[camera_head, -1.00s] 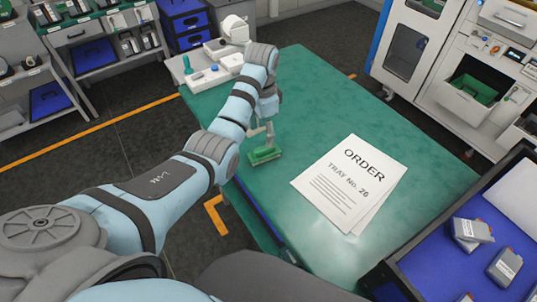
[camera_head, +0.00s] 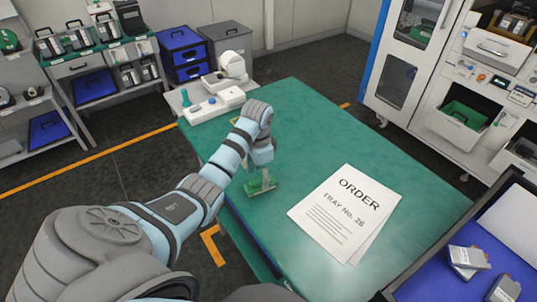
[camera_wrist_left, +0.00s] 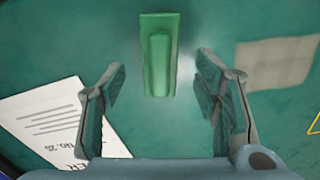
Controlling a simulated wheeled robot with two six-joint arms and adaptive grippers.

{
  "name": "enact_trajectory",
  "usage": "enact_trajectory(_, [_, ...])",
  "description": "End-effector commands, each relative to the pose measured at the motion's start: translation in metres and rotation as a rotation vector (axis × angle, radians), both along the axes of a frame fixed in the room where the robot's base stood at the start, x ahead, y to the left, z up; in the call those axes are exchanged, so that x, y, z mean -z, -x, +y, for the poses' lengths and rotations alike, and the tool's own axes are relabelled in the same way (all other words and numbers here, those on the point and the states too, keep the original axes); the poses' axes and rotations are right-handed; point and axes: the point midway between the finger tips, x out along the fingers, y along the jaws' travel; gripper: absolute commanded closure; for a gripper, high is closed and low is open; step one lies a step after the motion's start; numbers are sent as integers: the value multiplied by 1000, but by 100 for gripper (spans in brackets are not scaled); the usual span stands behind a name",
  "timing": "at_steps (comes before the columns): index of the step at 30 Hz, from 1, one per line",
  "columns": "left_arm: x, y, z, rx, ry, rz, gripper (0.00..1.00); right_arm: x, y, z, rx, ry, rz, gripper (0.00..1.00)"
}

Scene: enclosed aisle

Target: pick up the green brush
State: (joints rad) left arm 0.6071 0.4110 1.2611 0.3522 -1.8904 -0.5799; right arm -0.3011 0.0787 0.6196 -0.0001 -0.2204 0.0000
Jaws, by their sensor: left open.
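The green brush (camera_head: 262,187) lies on the green table (camera_head: 300,125) near its left edge. In the left wrist view the brush (camera_wrist_left: 158,55) stands lengthwise at the upper middle, ahead of and between the two fingers. My left gripper (camera_wrist_left: 160,85) is open and empty, one finger to each side of the brush's line. In the head view the left gripper (camera_head: 260,172) is right above the brush, its fingers partly hidden by the wrist. I cannot tell the exact height gap. My right gripper is not in view.
Order sheets (camera_head: 345,212) lie on the table to the right of the brush. A blue-lined tray (camera_head: 440,285) with grey boxes is at the lower right. The table's middle is clear.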

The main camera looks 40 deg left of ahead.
Motion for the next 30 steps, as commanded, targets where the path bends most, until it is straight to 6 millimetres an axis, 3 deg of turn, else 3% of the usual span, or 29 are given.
enact_trajectory(4, [27,5,5,-12,0,1,43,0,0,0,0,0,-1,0])
enact_trajectory(11, [32,5,6,-14,0,-1,43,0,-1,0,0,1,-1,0])
enact_trajectory(21, [31,5,6,-13,0,-1,96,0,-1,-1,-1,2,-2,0])
enact_trajectory(30, [29,4,5,-12,0,-1,96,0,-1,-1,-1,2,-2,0])
